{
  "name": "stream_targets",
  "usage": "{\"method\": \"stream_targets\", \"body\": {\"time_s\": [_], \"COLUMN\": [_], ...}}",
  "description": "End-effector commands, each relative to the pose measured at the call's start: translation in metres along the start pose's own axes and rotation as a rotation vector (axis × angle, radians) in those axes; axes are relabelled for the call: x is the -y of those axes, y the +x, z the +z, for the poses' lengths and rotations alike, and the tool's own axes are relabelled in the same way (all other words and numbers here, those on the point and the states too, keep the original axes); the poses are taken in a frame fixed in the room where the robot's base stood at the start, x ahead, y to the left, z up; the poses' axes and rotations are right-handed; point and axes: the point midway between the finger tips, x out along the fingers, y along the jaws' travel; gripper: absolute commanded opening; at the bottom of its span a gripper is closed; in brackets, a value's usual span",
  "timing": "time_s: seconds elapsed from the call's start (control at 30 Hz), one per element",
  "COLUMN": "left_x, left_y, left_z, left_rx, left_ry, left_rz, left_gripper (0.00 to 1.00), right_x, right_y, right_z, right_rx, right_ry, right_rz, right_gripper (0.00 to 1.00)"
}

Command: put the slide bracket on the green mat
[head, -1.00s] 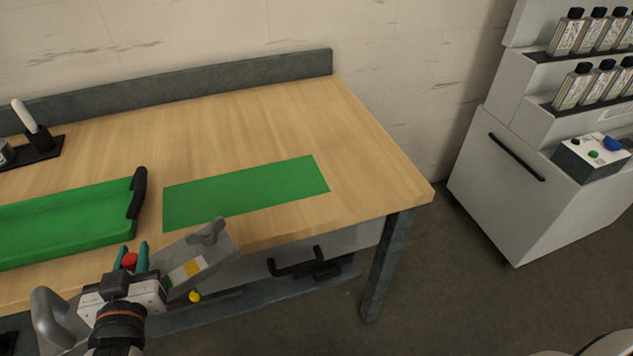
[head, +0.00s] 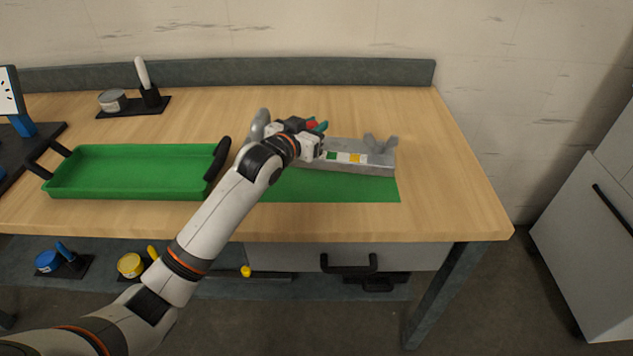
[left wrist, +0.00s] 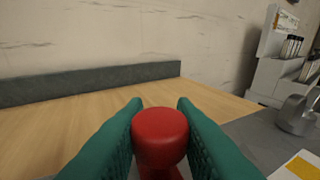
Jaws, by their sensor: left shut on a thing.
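The slide bracket (head: 345,168) is a long grey piece with a red knob, white, green and yellow marks and a raised lug at each end. It is over the back part of the green mat (head: 330,188), lengthwise along it; I cannot tell whether it touches the mat. My left gripper (head: 316,126) is shut on its red knob. In the left wrist view the knob (left wrist: 160,138) sits between the teal fingers, with part of the grey bracket (left wrist: 245,132) at right. The arm hides the mat's left part. My right gripper is not in view.
A green tray (head: 60,190) with black handles stands left of the mat. A black stand (head: 150,98) with a white-handled tool is at the back left. The wood table (head: 455,190) is clear to the right of the mat.

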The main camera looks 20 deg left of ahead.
Motion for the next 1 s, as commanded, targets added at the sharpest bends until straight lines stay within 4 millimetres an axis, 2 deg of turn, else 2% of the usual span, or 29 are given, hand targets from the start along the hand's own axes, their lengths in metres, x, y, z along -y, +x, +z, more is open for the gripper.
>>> {"method": "stream_targets", "body": {"time_s": [0.03, 0.1, 0.47, 0.8, 1.0], "left_x": [-0.005, -0.008, -0.009, -0.01, -0.01], "left_y": [0.004, 0.007, 0.009, 0.016, 0.018], "left_z": [0.009, 0.013, 0.016, -0.032, -0.046], "left_rx": [0.012, 0.012, 0.009, 0.007, 0.008], "left_ry": [0.0, -0.002, -0.023, -0.024, -0.026], "left_rz": [0.001, 0.003, 0.132, 0.149, 0.148], "left_gripper": [0.0, 0.0, 0.0, 0.0, 0.0], "right_x": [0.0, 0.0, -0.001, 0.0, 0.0], "right_y": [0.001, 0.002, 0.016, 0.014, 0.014], "right_z": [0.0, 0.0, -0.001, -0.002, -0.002], "right_rx": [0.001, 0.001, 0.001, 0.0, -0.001], "right_ry": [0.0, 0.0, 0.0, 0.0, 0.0], "right_rz": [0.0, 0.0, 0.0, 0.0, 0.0], "right_gripper": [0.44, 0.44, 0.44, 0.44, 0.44]}}
